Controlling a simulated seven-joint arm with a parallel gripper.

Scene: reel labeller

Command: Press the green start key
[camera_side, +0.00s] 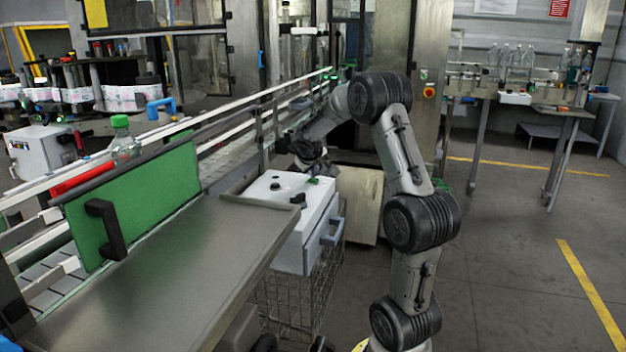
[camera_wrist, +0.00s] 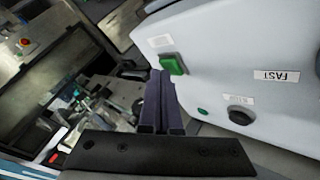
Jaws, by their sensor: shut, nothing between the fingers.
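The green start key (camera_wrist: 173,63) is a small raised rectangular block on the white control box (camera_wrist: 225,45) in the wrist view. My gripper (camera_wrist: 160,73) is shut and empty, and its dark fingertips appear right beside the lower left edge of the key. I cannot tell whether they touch it. In the side view the control box (camera_side: 290,237) stands beside the conveyor, with a green key (camera_side: 313,181) on its top. My gripper (camera_side: 310,168) hangs just above the far part of that top and its fingers are hard to make out.
A black knob (camera_wrist: 241,112) and a small green lamp (camera_wrist: 202,110) share the panel, with a label reading FAST (camera_wrist: 277,76). A steel table (camera_side: 165,270) with a green panel (camera_side: 135,200) lies left of the box. The floor at right (camera_side: 510,250) is clear.

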